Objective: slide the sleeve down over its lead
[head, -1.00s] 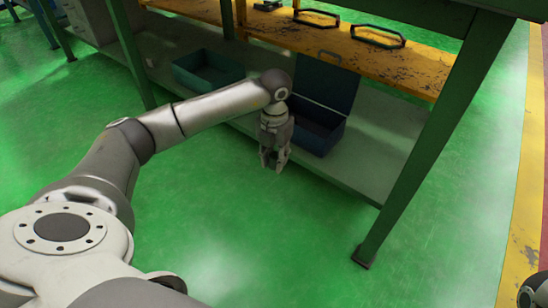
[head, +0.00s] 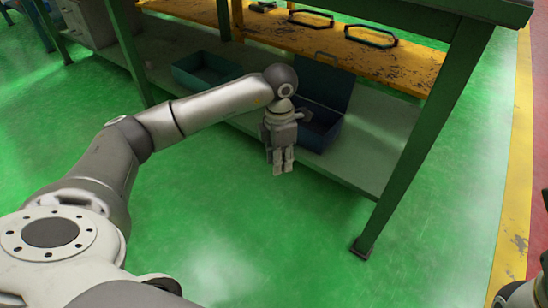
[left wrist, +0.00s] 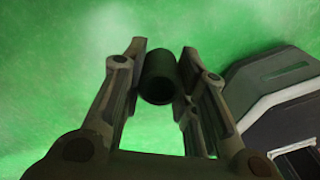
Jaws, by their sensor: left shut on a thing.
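My left gripper (head: 282,168) hangs pointing down in front of the workbench's lower shelf in the head view. In the left wrist view, my left gripper (left wrist: 160,68) is shut on a short dark green tube, the sleeve (left wrist: 158,78). The sleeve sits between the two fingertips, with its dark open end facing the camera. Green floor shows behind it. In the head view the sleeve is too small to make out. No lead and no stator can be made out in either view. My right gripper cannot be made out; only bits of my right arm show at the right edge.
The workbench has a green leg (head: 420,150) to the right of my left gripper. A blue open box (head: 320,133) stands on the lower shelf (head: 365,165) just behind the gripper. A teal tray (head: 205,75) lies further left. The floor (head: 240,230) in front is clear.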

